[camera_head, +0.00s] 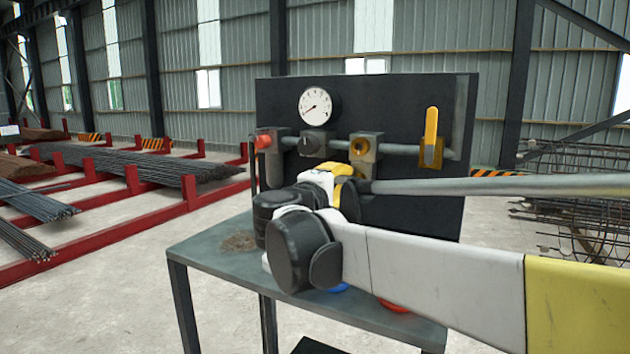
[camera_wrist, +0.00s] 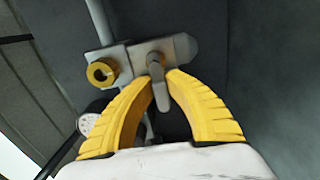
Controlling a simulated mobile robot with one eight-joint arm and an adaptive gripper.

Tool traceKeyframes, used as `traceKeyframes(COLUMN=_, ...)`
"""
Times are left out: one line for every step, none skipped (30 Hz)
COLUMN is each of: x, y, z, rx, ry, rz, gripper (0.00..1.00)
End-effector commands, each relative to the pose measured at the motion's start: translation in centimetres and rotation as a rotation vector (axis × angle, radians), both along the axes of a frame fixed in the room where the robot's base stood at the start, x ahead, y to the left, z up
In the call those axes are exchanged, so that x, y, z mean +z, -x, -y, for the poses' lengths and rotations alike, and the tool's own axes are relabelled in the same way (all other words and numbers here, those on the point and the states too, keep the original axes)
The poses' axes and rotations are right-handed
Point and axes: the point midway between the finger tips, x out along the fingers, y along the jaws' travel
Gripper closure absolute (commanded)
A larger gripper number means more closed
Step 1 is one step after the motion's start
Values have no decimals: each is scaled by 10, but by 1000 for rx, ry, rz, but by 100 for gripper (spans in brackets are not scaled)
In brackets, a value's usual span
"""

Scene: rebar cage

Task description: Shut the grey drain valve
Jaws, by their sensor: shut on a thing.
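The grey drain valve (camera_wrist: 181,48) shows in the wrist view, joined to a fitting block with a brass ring. Its short grey lever (camera_wrist: 159,92) lies between the yellow fingertips of my gripper (camera_wrist: 157,77), which is shut on it. In the head view my gripper (camera_head: 343,178) is in front of the dark panel, just below the block with the brass ring (camera_head: 360,147). There my wrist and fingers hide most of the drain valve and its lever.
Below is a grey bench (camera_head: 205,262) with blue and red items partly hidden by my arm. Rebar racks stand left.

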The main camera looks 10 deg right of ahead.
Motion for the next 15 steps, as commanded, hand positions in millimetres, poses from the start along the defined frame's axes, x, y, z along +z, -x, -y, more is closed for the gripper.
traceKeyframes(x=1, y=0, z=0, rx=0, ry=1, rz=1, gripper=100)
traceKeyframes(x=1, y=0, z=0, rx=0, ry=1, rz=1, gripper=100)
traceKeyframes(x=1, y=0, z=0, rx=0, ry=1, rz=1, gripper=100)
traceKeyframes(x=1, y=0, z=0, rx=0, ry=1, rz=1, gripper=100)
traceKeyframes(x=1, y=0, z=0, rx=0, ry=1, rz=1, gripper=100)
traceKeyframes(x=1, y=0, z=0, rx=0, ry=1, rz=1, gripper=100)
traceKeyframes(x=1, y=0, z=0, rx=0, ry=1, rz=1, gripper=100)
traceKeyframes(x=1, y=0, z=0, rx=0, ry=1, rz=1, gripper=100)
traceKeyframes(x=1, y=0, z=0, rx=0, ry=1, rz=0, gripper=74)
traceKeyframes(x=1, y=0, z=0, rx=0, ry=1, rz=0, gripper=65)
traceKeyframes(x=0, y=0, z=0, rx=0, ry=1, rz=0, gripper=62)
traceKeyframes(x=0, y=0, z=0, rx=0, ry=1, rz=0, gripper=62)
traceKeyframes(x=0, y=0, z=0, rx=0, ry=1, rz=0, gripper=62)
traceKeyframes(x=0, y=0, z=0, rx=0, ry=1, rz=0, gripper=62)
traceKeyframes(x=0, y=0, z=0, rx=0, ry=1, rz=-1, gripper=62)
